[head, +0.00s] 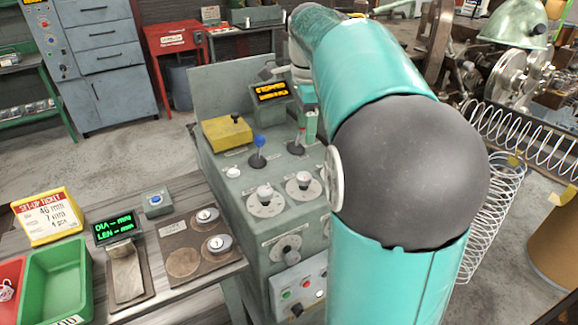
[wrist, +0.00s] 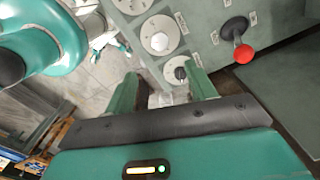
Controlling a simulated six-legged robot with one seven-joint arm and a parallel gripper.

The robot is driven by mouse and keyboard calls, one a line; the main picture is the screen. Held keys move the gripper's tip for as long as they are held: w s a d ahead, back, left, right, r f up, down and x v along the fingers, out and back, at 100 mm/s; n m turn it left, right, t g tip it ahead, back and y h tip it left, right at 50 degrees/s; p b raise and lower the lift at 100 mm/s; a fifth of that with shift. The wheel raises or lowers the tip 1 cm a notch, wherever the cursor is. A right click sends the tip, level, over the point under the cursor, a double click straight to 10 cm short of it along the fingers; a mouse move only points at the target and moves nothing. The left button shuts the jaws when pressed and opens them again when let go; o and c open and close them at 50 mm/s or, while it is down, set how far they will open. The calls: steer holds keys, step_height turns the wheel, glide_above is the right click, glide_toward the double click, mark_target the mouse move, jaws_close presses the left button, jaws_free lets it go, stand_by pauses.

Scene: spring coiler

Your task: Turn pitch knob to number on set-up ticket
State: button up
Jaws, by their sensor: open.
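The set-up ticket (head: 47,215) stands on the bench at the left; it seems to read 46 mm and 7 mm, with a smaller blurred last line. The green console has two round white dials with knobs, one at left (head: 265,197) and one at right (head: 303,184). A third knob (head: 286,248) is on its front face. I cannot read which is the pitch knob. My gripper (wrist: 165,82) is open; a small dark-topped knob (wrist: 180,72) shows beyond its fingers, apart from them. In the head view, my gripper (head: 309,120) is partly visible above the console's rear.
A blue-balled lever (head: 259,142) and a red-balled lever (wrist: 240,52) rise from the console. The bench holds a green-lit readout (head: 114,227) and green bin (head: 58,282). My arm hides the console's right side.

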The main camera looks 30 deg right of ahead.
mark_target(305, 175)
step_height(305, 175, down, 14)
steer(key=shift+d+r, duration=0.1)
steer(key=shift+d, duration=0.05)
stand_by(0.4)
steer(key=c, duration=1)
